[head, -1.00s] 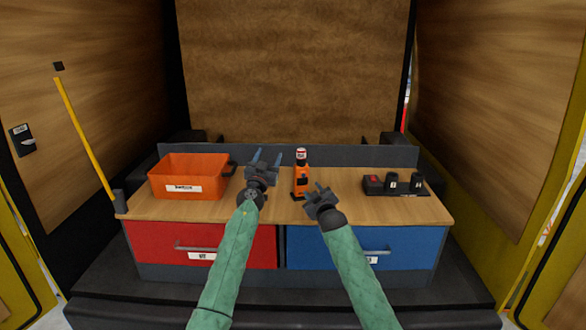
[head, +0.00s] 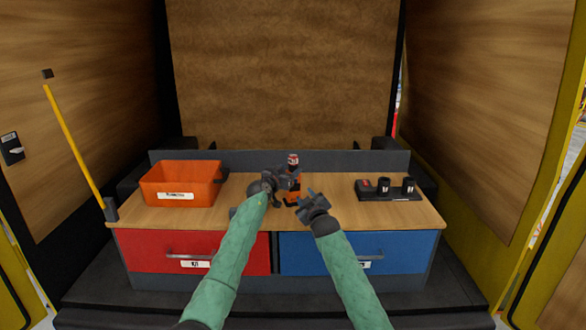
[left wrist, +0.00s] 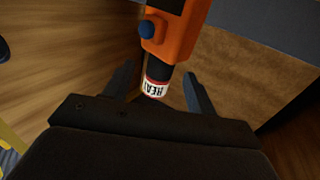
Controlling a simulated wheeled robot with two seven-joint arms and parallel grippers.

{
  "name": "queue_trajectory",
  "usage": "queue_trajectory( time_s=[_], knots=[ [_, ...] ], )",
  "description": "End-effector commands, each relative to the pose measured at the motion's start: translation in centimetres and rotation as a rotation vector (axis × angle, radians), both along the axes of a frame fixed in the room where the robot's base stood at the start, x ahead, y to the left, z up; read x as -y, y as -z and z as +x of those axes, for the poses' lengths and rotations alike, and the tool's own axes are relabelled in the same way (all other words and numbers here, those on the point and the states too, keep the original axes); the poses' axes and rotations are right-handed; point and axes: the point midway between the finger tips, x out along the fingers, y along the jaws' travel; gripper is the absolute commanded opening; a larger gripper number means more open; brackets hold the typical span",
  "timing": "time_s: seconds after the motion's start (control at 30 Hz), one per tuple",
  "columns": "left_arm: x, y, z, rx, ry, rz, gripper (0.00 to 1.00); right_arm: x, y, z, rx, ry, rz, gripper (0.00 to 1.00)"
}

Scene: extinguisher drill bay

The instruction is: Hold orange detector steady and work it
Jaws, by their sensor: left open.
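The orange detector (head: 294,197) stands upright on the wooden worktop, with a dark neck and a red and white cap. My left gripper (head: 286,180) is open at the detector and hides part of its body. In the left wrist view the fingers of my left gripper (left wrist: 160,82) are spread on either side of the detector's cap and neck. The orange body with a blue round button (left wrist: 146,29) lies beyond them. I see no finger closed on it. My right gripper (head: 311,201) is low, just right of the detector and apart from it; its jaw opening is unclear.
An orange bin (head: 180,190) stands at the left of the worktop (head: 345,215). A black tray (head: 389,197) with a red-marked block and two dark cups is at the right. A low grey back wall (head: 350,160) runs behind. Red and blue drawers are below.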

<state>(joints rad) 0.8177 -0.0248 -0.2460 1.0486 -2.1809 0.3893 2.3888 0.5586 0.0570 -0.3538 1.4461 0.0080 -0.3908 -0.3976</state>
Motion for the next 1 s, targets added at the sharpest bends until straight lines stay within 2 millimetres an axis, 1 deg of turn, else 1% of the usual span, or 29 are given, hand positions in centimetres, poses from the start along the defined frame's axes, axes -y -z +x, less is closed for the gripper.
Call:
queue_trajectory(
  time_s=[0.03,0.2,0.4,0.6,0.97,1.0],
  knots=[
    [0.2,-0.2,0.7,0.001,-0.002,0.002,0.57,0.0,0.0,0.0,0.000,0.000,0.000,0.36],
    [1.3,-0.1,2.4,0.000,0.000,0.001,0.57,0.0,0.0,0.0,0.000,0.000,0.000,0.36],
    [2.2,-0.1,4.1,0.000,-0.001,-0.001,0.57,0.0,0.0,0.0,0.000,0.000,0.000,0.36],
    [2.6,0.0,4.9,0.000,-0.001,-0.001,0.57,0.0,0.0,0.0,0.000,0.000,0.000,0.36],
    [2.7,0.0,5.0,0.001,-0.002,0.000,0.57,0.0,0.0,0.0,0.000,0.000,0.000,0.36],
    [2.7,0.0,5.0,0.001,-0.002,0.000,0.49,0.0,0.0,0.0,0.000,0.000,0.000,0.36]
  ],
)
